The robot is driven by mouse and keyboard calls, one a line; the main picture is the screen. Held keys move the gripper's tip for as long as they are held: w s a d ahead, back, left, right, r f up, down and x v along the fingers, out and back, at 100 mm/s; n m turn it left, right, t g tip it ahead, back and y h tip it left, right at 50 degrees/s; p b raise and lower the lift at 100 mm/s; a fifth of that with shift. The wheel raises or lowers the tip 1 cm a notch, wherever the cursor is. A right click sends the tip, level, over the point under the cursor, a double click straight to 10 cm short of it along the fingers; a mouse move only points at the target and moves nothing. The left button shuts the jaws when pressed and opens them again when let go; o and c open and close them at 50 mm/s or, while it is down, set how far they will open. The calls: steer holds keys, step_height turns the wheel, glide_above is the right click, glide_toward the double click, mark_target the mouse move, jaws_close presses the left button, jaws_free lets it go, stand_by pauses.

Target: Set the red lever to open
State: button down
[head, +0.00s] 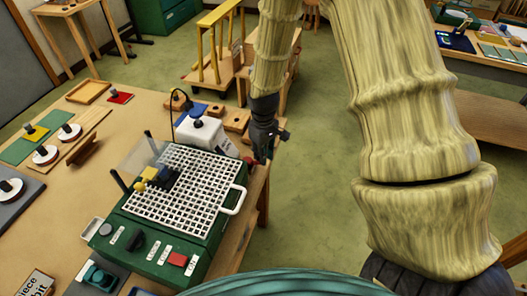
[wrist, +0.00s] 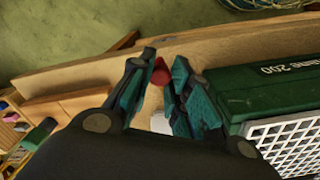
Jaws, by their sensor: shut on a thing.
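The red lever shows as a small rounded red end (wrist: 160,73) between my fingertips in the wrist view, beside the green machine's side wall. In the head view a small red part (head: 249,162) shows at the machine's far right corner, next to my gripper (head: 264,152). My gripper (wrist: 162,68) is shut on the red lever; its teal fingers stand on both sides of it. The green machine (head: 145,237) has a white grid top. The lever's pivot and any markings for its position are hidden.
The machine stands on a wooden table (head: 78,187), with a white handle (head: 236,200) on its right side and a red switch (head: 177,259) in front. A white box (head: 201,135) stands behind it. Green floor (head: 315,190) lies open to the right.

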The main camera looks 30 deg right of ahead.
steer(key=shift+s+a+m, duration=0.15)
steer(key=shift+m, duration=0.25)
steer(key=c, duration=1.3)
jaws_free()
step_height(320, 180, up, 12)
